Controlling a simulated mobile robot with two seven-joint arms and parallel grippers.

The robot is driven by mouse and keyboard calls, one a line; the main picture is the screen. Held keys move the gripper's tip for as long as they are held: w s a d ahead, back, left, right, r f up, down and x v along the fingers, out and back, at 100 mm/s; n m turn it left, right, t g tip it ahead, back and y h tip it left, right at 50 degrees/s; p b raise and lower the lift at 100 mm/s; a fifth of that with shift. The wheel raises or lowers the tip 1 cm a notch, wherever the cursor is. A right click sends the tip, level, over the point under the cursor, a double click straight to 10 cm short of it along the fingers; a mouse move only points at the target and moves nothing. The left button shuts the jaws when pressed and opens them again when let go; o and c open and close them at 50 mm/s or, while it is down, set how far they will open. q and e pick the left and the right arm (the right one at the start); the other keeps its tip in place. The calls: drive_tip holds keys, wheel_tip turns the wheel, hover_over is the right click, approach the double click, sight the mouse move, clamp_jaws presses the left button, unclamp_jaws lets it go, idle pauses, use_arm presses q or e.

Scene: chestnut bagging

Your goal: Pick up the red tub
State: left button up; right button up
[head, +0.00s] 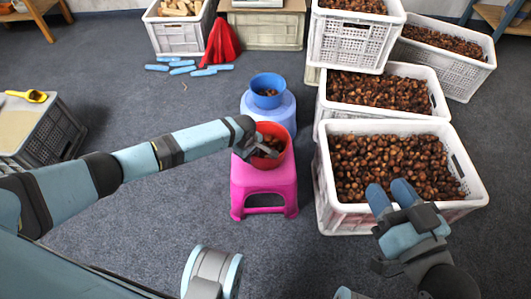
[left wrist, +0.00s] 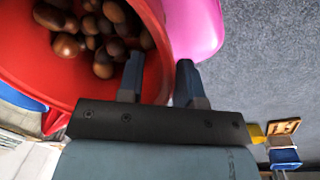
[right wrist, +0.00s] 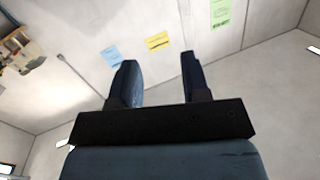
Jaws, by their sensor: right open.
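The red tub (head: 273,159) holds chestnuts and stands on the pink stool (head: 264,190) in the middle of the head view. My left gripper (head: 257,152) is at the tub's left side and hides part of its rim. In the left wrist view the fingers straddle the wall of the red tub (left wrist: 158,82), one inside and one outside. The fingers stand apart there; whether they grip the wall I cannot tell. My right gripper (head: 391,196) is open and empty in front of the near chestnut crate. The right wrist view shows its fingers apart with nothing between them.
A blue bowl (head: 267,90) sits on a light blue stool (head: 270,112) just behind the tub. White crates of chestnuts (head: 347,219) stand close on the right. A grey crate (head: 50,140) stands at left. Red cloth (head: 222,42) and blue strips lie behind. The floor around the stool's left and front is clear.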

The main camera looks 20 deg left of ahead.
use_arm(q)
wheel_tip(320, 180, down, 2)
drive_tip(key=shift+w+f+b, duration=0.1)
drive_tip(key=shift+w+b, duration=0.05)
drive_tip(key=shift+b, duration=0.15)
clamp_jaws()
drive_tip(key=shift+r, duration=0.3)
